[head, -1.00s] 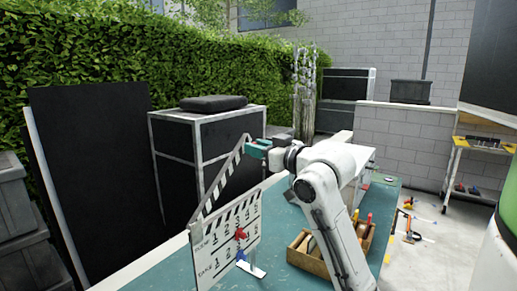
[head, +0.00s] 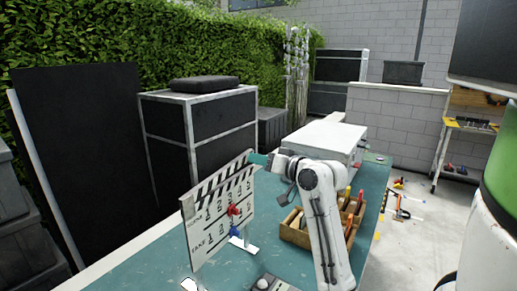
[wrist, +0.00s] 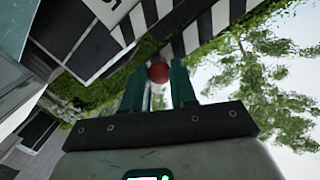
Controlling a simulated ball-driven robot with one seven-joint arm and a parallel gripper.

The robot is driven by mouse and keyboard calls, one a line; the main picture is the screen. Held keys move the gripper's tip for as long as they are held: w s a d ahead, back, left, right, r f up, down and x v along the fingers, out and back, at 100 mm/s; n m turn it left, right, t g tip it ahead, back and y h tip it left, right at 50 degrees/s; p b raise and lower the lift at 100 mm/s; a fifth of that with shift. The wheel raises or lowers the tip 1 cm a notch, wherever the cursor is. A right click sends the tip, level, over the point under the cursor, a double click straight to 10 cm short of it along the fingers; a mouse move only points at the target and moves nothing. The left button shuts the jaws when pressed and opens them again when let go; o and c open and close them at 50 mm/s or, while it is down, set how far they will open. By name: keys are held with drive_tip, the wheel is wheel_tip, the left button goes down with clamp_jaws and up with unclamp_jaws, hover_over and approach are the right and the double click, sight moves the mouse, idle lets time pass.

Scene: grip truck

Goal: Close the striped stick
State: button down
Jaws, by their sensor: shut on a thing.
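A white clapperboard (head: 222,222) with black lettering stands upright on the teal worktop. Its black-and-white striped stick (head: 215,182) slopes up to the right, along or very close to the board's top edge. I cannot tell whether the two touch. My gripper (head: 257,160) is at the stick's raised right end. In the wrist view, my gripper (wrist: 158,82) has its teal fingers either side of a red round knob (wrist: 158,71), with the striped stick (wrist: 190,38) just beyond. The fingers are shut on the knob. Its attachment to the stick is partly hidden.
A red and blue clamp stand (head: 237,222) is at the board's front. A wooden toolbox (head: 294,233) is to the right, near my arm. A white case (head: 325,138) lies behind on the worktop (head: 150,272). Black cases (head: 205,125) stand behind the board.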

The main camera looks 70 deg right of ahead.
drive_tip(key=shift+f+m, duration=0.6)
drive_tip(key=shift+f, duration=0.95)
drive_tip(key=c, duration=0.9)
unclamp_jaws()
drive_tip(key=shift+s, duration=0.15)
drive_tip(key=b+v, duration=0.2)
drive_tip(key=v, duration=0.8)
drive_tip(key=shift+s, duration=0.3)
drive_tip(key=shift+a, duration=0.1)
